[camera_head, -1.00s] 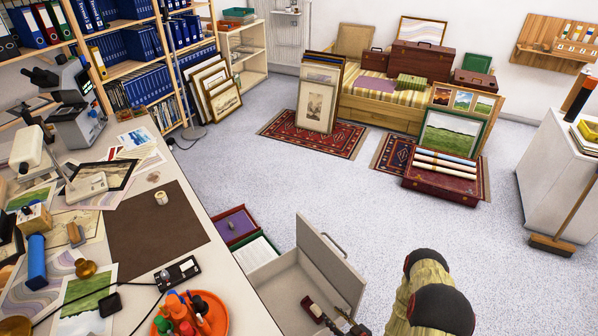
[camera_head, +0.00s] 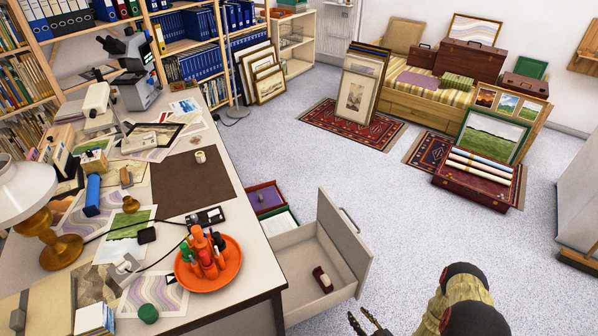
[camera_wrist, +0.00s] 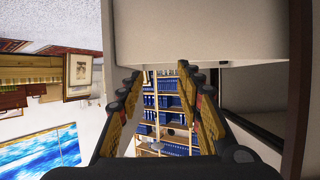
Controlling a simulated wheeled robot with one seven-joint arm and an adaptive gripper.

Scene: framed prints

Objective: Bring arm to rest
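My gripper (camera_head: 361,322) shows at the bottom edge of the head view, just right of the open drawer (camera_head: 352,255) of the desk. In the wrist view my gripper (camera_wrist: 160,72) has its two fingers spread apart with nothing between them. My arm (camera_head: 455,300) reaches in from the bottom right of the head view. A small dark red and white item (camera_head: 322,280) lies inside the drawer, apart from the fingers. Past the fingertips the wrist view shows a pale panel above and shelves of blue binders (camera_wrist: 168,101) far behind.
The desk (camera_head: 222,160) on the left carries a lamp (camera_head: 40,215), an orange tray (camera_head: 208,265) of bottles, a microscope and papers. The open drawer juts into the room. Rugs (camera_head: 352,125) with framed prints and a red case (camera_head: 475,185) lie farther back. The middle floor is clear.

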